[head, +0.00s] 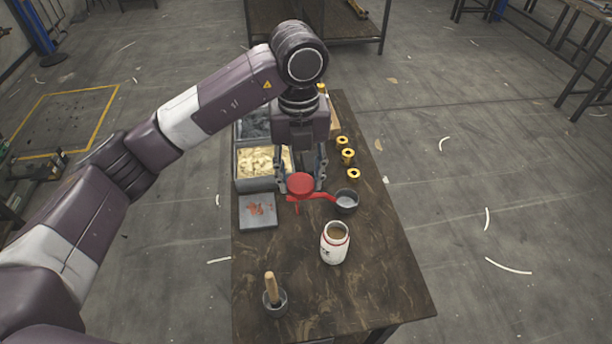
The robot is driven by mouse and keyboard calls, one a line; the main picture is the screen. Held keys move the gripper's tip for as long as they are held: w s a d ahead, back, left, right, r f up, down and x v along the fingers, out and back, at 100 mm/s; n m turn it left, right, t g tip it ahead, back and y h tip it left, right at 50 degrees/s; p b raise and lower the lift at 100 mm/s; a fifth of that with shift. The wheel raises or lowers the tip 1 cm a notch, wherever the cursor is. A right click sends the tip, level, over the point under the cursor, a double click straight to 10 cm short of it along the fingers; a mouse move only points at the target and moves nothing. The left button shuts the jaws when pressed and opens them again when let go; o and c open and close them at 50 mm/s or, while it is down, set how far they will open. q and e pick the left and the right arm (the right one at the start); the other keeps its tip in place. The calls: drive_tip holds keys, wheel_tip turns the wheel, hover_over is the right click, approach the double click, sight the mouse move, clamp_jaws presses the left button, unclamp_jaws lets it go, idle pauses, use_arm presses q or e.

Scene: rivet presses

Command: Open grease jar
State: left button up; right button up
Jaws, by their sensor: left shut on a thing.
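The grease jar (335,246) is white with dark lettering and stands upright on the dark wooden table. Its top is uncovered and shows brown grease inside. My left gripper (303,183) points down behind and to the left of the jar, apart from it. It is shut on a round red lid (300,183). How high the lid is above the table is hard to tell. My right gripper is not in view.
A grey bin (254,183) with pale contents and a grey plate with red smears (257,211) are at the left. A wooden-handled tool stands in a small pot (274,305).

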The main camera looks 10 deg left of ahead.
sight(307, 239)
use_arm(q)
drive_tip(key=n, duration=0.2)
drive_tip(key=d+n, duration=0.1)
drive_tip(key=n, duration=0.1)
drive_tip(key=shift+w+d+f+n, duration=0.1)
drive_tip(key=shift+d+f+n, duration=0.1)
drive_tip(key=shift+n, duration=0.1)
drive_tip(key=shift+f, duration=0.1)
drive_tip(key=shift+n, duration=0.3)
wheel_tip(307, 239, down, 19)
drive_tip(key=p, duration=0.3)
drive_tip(key=shift+f, duration=0.35)
drive_tip(key=shift+f, duration=0.2)
drive_tip(key=o, duration=1.3)
drive_tip(key=shift+r, duration=0.15)
